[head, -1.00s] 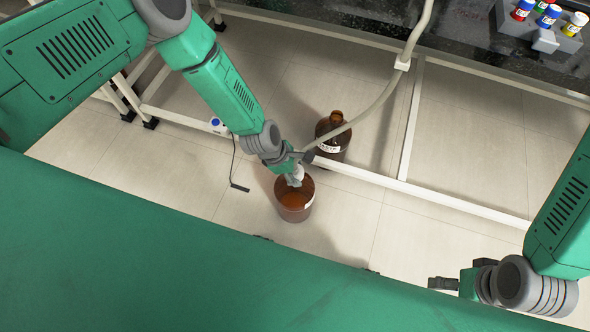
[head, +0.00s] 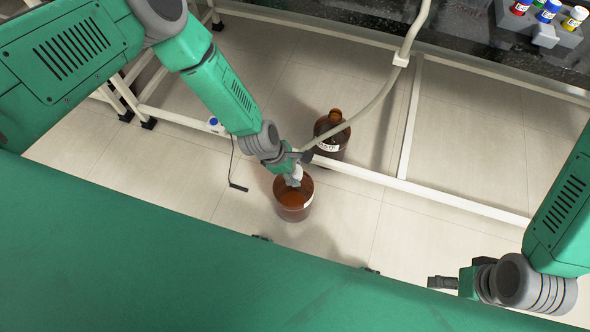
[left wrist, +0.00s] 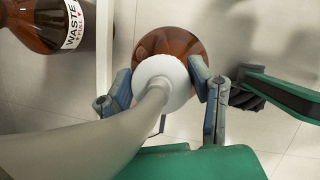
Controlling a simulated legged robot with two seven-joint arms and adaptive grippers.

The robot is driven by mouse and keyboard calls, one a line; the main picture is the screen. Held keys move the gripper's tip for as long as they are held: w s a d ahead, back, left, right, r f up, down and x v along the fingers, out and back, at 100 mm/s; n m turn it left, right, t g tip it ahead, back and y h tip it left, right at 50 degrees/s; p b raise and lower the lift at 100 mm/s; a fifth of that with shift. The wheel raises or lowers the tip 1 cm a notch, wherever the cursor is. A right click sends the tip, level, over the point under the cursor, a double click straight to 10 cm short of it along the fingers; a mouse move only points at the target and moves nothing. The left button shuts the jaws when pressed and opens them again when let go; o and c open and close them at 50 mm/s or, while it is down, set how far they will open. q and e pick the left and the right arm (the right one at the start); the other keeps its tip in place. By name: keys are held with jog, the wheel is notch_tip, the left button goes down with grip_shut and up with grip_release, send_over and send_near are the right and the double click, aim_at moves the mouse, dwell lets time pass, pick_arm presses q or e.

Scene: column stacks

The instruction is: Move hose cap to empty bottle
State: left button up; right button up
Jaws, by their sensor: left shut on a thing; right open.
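My left gripper (head: 294,176) is shut on the white hose cap (left wrist: 162,72), with a finger on each side of it in the left wrist view. The pale hose (left wrist: 62,150) runs from the cap to the lower left. A brown bottle (head: 293,207) stands on the floor right under the cap; its mouth is hidden, and I cannot tell if the cap touches it. A second brown bottle (head: 328,146) stands uncapped behind it. Its label reads "WASTE FULL" in the left wrist view (left wrist: 50,22). My right gripper (head: 443,282) is open and empty at the lower right.
A white frame rail (head: 430,192) runs just behind the near bottle, beside the far one. Small coloured-cap bottles (head: 547,10) sit in a grey rack on the dark bench at upper right. A black cable (head: 235,180) lies left.

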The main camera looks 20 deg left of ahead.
pick_arm(q)
jog(key=shift+f+b, duration=0.4)
jog(key=shift+f, duration=0.1)
dwell(0.6)
jog(key=o, duration=1.2)
jog(key=shift+c, duration=0.2)
jog(key=shift+r, duration=0.1)
jog(key=v, duration=1.1)
jog(key=shift+a+r, duration=0.2)
jog(key=shift+r, duration=0.15)
